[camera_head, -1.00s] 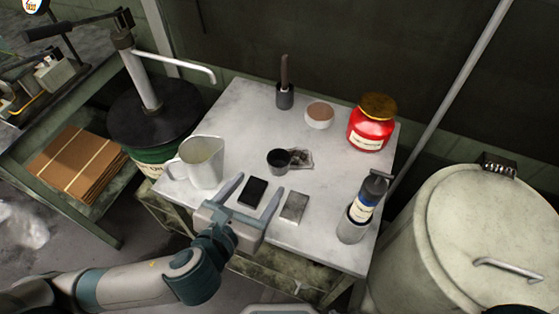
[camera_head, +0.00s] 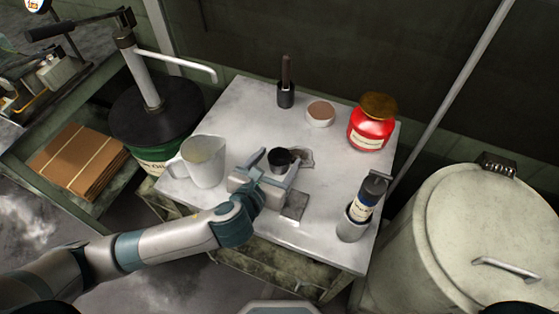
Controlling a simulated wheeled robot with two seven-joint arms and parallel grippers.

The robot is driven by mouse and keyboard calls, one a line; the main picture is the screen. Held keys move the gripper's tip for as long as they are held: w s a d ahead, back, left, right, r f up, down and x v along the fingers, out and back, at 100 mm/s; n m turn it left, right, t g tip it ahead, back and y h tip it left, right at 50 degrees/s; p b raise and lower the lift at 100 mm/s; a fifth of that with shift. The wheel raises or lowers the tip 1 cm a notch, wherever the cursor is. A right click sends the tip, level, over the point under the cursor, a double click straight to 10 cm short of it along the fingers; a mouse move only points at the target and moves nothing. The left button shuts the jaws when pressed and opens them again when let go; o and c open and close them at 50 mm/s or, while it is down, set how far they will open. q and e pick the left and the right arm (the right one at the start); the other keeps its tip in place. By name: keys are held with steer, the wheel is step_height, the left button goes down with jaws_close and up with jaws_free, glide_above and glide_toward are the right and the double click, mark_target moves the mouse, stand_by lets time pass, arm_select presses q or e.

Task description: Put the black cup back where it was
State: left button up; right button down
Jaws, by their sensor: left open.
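The black cup (camera_head: 279,161) stands upright near the middle of the grey table (camera_head: 240,122), with its handle side toward a crumpled greyish patch or rag (camera_head: 305,158). My left gripper (camera_head: 277,158) is open over the table, with one finger on each side of the cup. I cannot tell whether the fingers touch it. The gripper body hides the black block in front of the cup. My right gripper is not in view.
A metal pitcher (camera_head: 205,163) stands left of the gripper, and a grey block (camera_head: 294,206) lies to its right. A dark holder (camera_head: 286,97), a round tin (camera_head: 320,114), a red jar (camera_head: 371,125) and a bottle in a cup (camera_head: 360,212) stand around the table.

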mark_target(284, 153)
arm_select(q)
steer(key=shift+w+f, duration=0.1)
steer(key=shift+w, duration=0.05)
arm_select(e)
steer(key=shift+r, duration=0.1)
arm_select(q)
steer(key=shift+w+d+f, duration=0.1)
steer(key=shift+w+d, duration=0.15)
steer(key=shift+w, duration=0.25)
steer(key=shift+p+x, duration=0.45)
steer(key=shift+x, duration=1.55)
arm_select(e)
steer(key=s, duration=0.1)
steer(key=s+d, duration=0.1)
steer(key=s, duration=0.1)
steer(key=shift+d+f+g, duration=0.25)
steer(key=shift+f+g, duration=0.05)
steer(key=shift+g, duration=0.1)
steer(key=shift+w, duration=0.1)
arm_select(q)
steer(key=c, duration=1.1)
steer(key=shift+c, duration=0.5)
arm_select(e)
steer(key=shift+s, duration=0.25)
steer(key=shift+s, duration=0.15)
